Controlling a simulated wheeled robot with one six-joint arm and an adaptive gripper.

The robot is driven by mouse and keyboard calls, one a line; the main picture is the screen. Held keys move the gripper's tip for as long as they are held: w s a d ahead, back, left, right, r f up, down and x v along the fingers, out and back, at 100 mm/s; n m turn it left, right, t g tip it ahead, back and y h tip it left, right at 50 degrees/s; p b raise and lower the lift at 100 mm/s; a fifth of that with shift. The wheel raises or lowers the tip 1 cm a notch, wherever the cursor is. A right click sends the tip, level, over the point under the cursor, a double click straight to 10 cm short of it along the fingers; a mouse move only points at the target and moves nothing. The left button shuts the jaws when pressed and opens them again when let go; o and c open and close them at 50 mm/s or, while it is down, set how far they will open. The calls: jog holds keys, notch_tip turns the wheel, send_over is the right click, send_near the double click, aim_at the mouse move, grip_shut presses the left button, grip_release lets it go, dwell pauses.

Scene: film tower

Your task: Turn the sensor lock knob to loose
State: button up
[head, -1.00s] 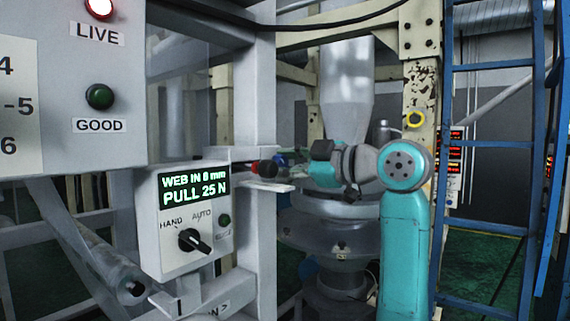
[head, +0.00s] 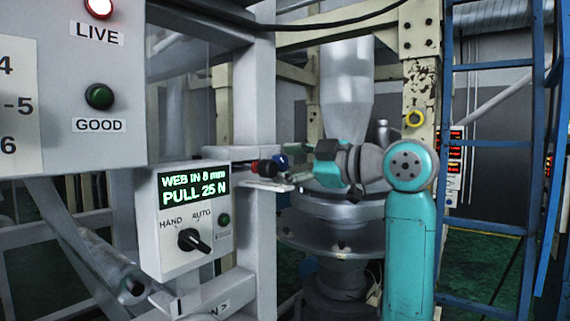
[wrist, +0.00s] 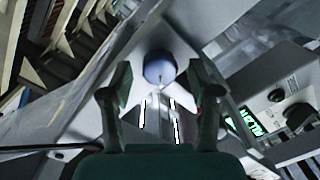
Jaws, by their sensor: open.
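A round blue knob (head: 283,163) sticks out beside the upright grey post, above the right side of the control box; it seems to be the sensor lock knob. In the wrist view the blue knob (wrist: 160,67) lies ahead, between the lines of my two fingers. My gripper (head: 308,165) is to its right in the head view, pointing at it. In the wrist view my gripper (wrist: 160,85) is open, with empty space between the fingers. I see no contact with the knob. Its loose or locked marking cannot be read.
A black knob with a red collar (head: 264,167) sits just left of the blue one. The control box (head: 175,245) below has a HAND/AUTO switch (head: 194,240) and reads WEB IN 8 mm, PULL 25 N. A blue ladder (head: 490,148) stands right of my arm.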

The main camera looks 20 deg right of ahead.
jog(key=v, duration=1.1)
jog(key=shift+f, duration=0.1)
